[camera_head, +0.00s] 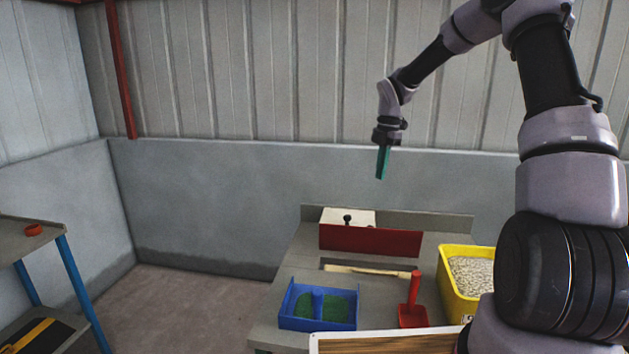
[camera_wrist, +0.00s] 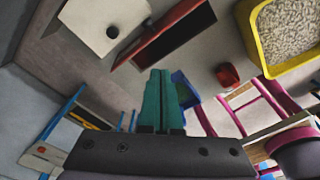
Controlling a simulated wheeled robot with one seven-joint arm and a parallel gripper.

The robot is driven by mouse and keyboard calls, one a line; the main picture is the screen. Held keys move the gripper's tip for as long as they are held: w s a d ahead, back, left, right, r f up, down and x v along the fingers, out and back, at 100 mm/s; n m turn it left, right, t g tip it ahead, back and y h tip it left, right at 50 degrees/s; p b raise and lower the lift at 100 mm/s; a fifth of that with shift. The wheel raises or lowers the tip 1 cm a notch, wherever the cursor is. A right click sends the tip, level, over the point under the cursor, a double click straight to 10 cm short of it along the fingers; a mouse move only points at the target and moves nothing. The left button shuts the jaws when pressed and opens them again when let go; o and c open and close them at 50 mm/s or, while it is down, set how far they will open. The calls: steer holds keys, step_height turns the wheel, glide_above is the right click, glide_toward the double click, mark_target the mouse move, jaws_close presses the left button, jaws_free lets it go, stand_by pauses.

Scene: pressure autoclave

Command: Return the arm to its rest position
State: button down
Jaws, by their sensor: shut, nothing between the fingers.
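My gripper (camera_head: 382,172) has green fingers and hangs pointing down in front of the wall, well above the bench. In the wrist view its green fingers (camera_wrist: 158,85) lie together, shut and empty. My arm comes in from the right and arches over at the top of the head view. The gripper touches nothing.
The grey bench (camera_head: 290,262) carries a red-fronted box with a white lid (camera_head: 347,217), a blue two-part bin (camera_head: 318,324) with green contents, a red scoop (camera_head: 412,315) and a yellow bin (camera_head: 450,297) of pale grains. A blue-legged shelf (camera_head: 70,272) stands left. Open floor lies between.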

steer(key=s+d+r+m+t+h, duration=0.15)
steer(key=s+r+m+t, duration=0.25)
steer(key=s+r+m, duration=1.2)
steer(key=s+r+m+t+y, duration=0.1)
steer(key=s+r+m+t, duration=0.1)
steer(key=s+m, duration=0.4)
steer(key=s+d+r+m+t+y, duration=0.1)
steer(key=s+r+m, duration=0.2)
steer(key=s+m, duration=0.4)
steer(key=s, duration=0.4)
steer(key=shift+d+t, duration=0.3)
steer(key=shift+t, duration=0.1)
steer(key=shift+r+y, duration=0.1)
steer(key=shift+y, duration=0.15)
